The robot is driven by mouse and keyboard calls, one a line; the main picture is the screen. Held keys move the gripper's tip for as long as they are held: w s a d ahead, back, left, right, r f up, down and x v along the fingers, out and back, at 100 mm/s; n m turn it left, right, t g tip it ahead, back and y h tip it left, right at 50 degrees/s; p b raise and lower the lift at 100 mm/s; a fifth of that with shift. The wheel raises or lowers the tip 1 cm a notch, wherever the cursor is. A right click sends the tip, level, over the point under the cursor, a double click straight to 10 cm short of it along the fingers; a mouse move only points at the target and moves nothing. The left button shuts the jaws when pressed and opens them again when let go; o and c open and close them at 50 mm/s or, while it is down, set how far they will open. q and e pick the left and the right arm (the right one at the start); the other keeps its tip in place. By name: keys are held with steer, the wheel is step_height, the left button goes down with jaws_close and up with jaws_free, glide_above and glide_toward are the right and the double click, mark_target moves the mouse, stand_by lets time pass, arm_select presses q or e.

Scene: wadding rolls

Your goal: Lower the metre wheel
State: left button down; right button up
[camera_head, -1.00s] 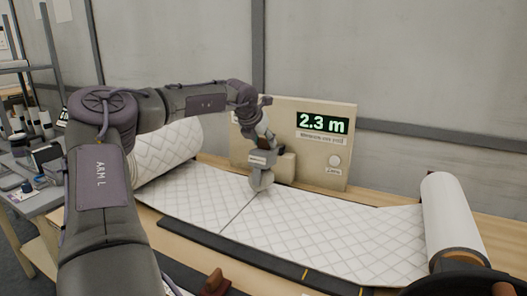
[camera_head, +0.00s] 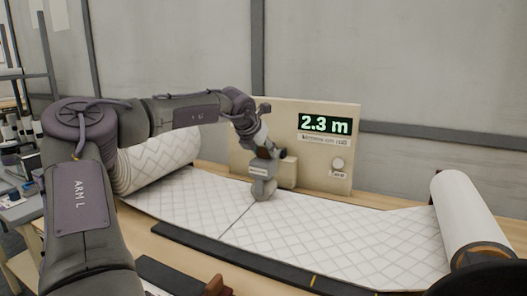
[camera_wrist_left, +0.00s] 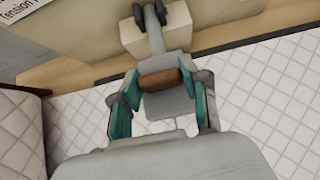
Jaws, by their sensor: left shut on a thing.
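My left gripper (camera_head: 262,170) is at the front of the beige measuring board (camera_head: 284,118), low over the white quilted wadding (camera_head: 330,228). In the left wrist view its teal-lined fingers (camera_wrist_left: 160,84) are shut on a brown handle (camera_wrist_left: 160,78). The handle sits on a grey lever (camera_wrist_left: 155,40) running to a beige block (camera_wrist_left: 128,36) on the board. A rounded grey part (camera_head: 263,188) shows below the gripper, close to the wadding; I cannot tell whether it is the metre wheel or whether it touches. My right gripper is not in view.
The board's display (camera_head: 324,124) reads 2.3 m, with a round knob (camera_head: 337,165) below it. A quilted roll (camera_head: 160,158) stands at the left and a white roll (camera_head: 468,215) at the right. A dark strip (camera_head: 225,252) runs along the wadding's front edge.

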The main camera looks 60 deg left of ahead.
arm_select(q)
steer(key=shift+s+d+f, duration=0.1)
steer(key=shift+f, duration=0.45)
steer(key=c, duration=0.9)
jaws_free()
steer(key=o, duration=0.3)
steer(key=shift+d+r, duration=0.1)
steer(key=shift+r, duration=0.1)
steer(key=shift+o, duration=0.2)
steer(key=shift+r, duration=0.1)
steer(key=shift+s+r, duration=0.1)
steer(key=shift+r, duration=0.05)
steer(key=v, duration=1.1)
steer(key=shift+s+r, duration=0.15)
steer(key=shift+s, duration=0.1)
